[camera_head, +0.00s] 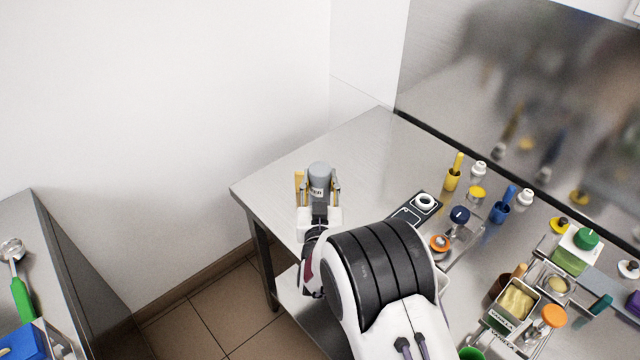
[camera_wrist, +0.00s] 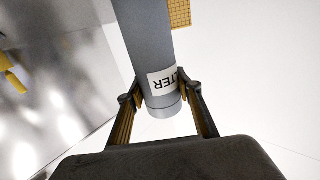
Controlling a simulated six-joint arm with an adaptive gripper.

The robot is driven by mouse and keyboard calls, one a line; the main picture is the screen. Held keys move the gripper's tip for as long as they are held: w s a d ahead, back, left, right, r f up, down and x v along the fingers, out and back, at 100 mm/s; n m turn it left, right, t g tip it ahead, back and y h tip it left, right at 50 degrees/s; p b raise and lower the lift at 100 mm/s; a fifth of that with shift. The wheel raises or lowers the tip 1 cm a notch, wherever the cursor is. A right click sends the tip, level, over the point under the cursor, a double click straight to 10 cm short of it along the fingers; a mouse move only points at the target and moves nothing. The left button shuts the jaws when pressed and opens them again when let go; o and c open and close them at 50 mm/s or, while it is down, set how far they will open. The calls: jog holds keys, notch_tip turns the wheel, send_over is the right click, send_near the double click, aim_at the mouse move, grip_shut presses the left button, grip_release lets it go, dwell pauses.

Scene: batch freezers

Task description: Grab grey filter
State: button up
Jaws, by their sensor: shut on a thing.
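The grey filter (camera_head: 319,174) is a grey cylinder with a white label, part of which reads "TER". In the head view it is upright over the left end of the steel table. My gripper (camera_head: 318,190) is shut on it, one finger on each side. In the wrist view the grey filter (camera_wrist: 147,45) runs up from between the fingertips of my gripper (camera_wrist: 160,90), with its label and rounded end near them. I cannot tell whether the filter touches the table.
A yellow object (camera_head: 299,186) stands just left of the filter. The table's left and back-left surface (camera_head: 345,140) is clear. A steel wall panel (camera_head: 500,90) rises behind.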

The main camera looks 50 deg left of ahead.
jog(key=shift+r, duration=4.3)
